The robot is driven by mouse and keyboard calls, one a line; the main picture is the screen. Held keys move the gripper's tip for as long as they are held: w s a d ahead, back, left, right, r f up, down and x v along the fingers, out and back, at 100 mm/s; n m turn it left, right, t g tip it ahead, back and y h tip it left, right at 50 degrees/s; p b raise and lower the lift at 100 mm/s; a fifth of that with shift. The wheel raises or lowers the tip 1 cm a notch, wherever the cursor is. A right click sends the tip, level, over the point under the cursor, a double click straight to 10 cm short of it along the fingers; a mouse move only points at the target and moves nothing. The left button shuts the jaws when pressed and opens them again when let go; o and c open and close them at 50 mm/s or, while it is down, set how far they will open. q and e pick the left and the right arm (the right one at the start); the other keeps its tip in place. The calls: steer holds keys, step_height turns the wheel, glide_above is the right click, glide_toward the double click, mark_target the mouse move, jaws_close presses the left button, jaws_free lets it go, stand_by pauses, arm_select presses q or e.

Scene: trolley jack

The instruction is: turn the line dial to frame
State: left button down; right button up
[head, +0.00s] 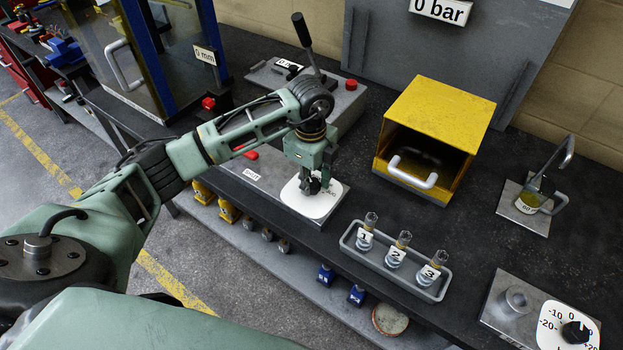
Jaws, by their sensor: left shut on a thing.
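The line dial has a white face plate (318,206) on a grey box near the front of the bench. My left gripper (312,186) points down over it and is shut on the dial's dark knob, which is mostly hidden by the fingers. The markings on the face are too hidden or small to read. A label on the same grey box (268,187), left of the dial, seems to read SHUT. My right gripper is not in view.
A grey unit with a black lever (302,30) stands behind my arm. A yellow open box (440,105) is to the right. A tray (350,238) holds numbered bottles 1, 2 and 3. Another dial (575,332) is at lower right. Bare black bench lies between them.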

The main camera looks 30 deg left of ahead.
arm_select(q)
steer(key=c, duration=1.8)
jaws_free()
steer(key=shift+s+a, duration=0.1)
steer(key=shift+a, duration=0.05)
steer(key=shift+o, duration=1.3)
steer(key=shift+s, duration=0.15)
steer(key=shift+r, duration=0.15)
steer(key=shift+w+r, duration=0.2)
steer(key=shift+r, duration=0.2)
step_height(320, 180, up, 11)
steer(key=shift+s, duration=0.15)
